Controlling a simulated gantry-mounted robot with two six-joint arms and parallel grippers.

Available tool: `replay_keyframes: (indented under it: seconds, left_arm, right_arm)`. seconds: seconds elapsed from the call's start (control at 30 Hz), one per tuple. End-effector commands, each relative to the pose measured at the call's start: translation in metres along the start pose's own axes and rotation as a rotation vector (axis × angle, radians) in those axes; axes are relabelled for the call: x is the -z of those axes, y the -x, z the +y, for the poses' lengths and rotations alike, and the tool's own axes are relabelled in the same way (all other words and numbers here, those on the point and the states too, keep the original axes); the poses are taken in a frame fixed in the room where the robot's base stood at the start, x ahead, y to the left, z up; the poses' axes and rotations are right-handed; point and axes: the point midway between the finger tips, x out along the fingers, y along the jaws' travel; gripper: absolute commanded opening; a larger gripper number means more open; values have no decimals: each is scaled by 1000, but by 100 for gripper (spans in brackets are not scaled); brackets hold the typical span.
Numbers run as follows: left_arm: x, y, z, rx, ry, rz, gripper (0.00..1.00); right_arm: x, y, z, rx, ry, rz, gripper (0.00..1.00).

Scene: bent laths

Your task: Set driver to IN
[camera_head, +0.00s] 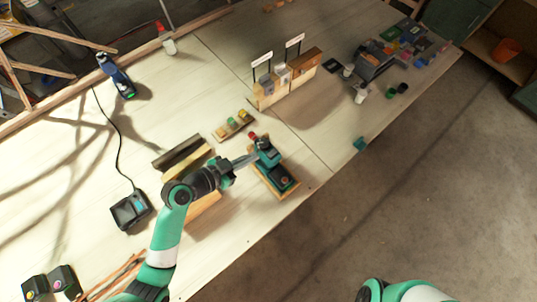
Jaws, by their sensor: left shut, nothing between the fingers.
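A teal and black power driver (268,158) lies on a wooden block at the table's front edge, with a small red part at its far end. Its direction switch is too small to make out. My left gripper (248,160) is shut and empty, its tips pointing right at the driver's left side. The tips are very close to the driver; I cannot tell whether they touch it. My right arm shows only as a teal and white link at the bottom right, and its gripper is out of view.
A blue driver-like tool (118,77) stands at the back left, and a black charger (130,210) lies at left. A small rack (234,125) is just behind the driver. Labelled wooden boxes (272,88) stand farther back.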

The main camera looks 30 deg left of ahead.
Motion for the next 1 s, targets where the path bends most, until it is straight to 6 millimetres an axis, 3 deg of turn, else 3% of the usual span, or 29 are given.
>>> replay_keyframes:
  seconds: [0.07, 0.3, 0.4, 0.6, 1.0]
  left_arm:
    - [-8, -22, 1, -4, -4, 3, 0]
    - [0, -70, 1, -4, -1, -2, 0]
    - [-16, -82, 0, -1, 3, -3, 0]
    - [-27, -94, 0, 0, 1, 0, 0]
    - [-28, -93, -2, 6, 3, -7, 0]
  right_arm:
    - [-16, 17, 0, 0, 0, 0, 53]
    - [-10, 11, 0, 0, 0, 1, 53]
    - [-14, 15, 0, 0, 0, 0, 53]
    - [-16, 17, 0, 0, 0, 0, 53]
    - [-14, 15, 0, 0, 0, 0, 53]
